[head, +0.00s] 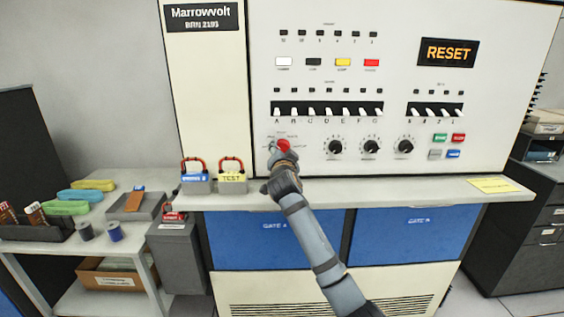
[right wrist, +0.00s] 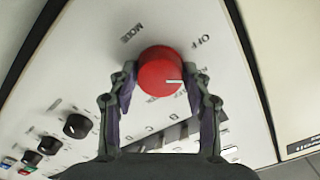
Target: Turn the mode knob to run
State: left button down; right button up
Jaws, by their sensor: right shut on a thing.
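The mode knob (head: 283,146) is a round red knob on the lower left of the white control panel. In the right wrist view the red knob (right wrist: 158,70) has a short white pointer mark at its right edge. Labels reading MODE and OFF show on the panel around it. The other labels are hidden or too small to read, so I cannot tell which setting the mark points to. My right gripper (head: 284,158) is shut on the knob, with one finger on each side in the right wrist view (right wrist: 164,75). My left gripper is not in view.
Several black knobs (head: 370,147) sit right of the red one, below a row of switches (head: 327,108). The display (head: 449,53) reads RESET. A TEST box (head: 232,178) with a red handle and a similar box (head: 196,183) stand on the ledge close left of my gripper.

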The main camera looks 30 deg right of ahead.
jog(key=shift+m+b, duration=0.6)
jog(key=shift+b, duration=0.05)
jog(key=o, duration=1.2)
jog(key=shift+c, duration=0.2)
jog(key=v, duration=1.2)
jog(key=shift+f, duration=0.1)
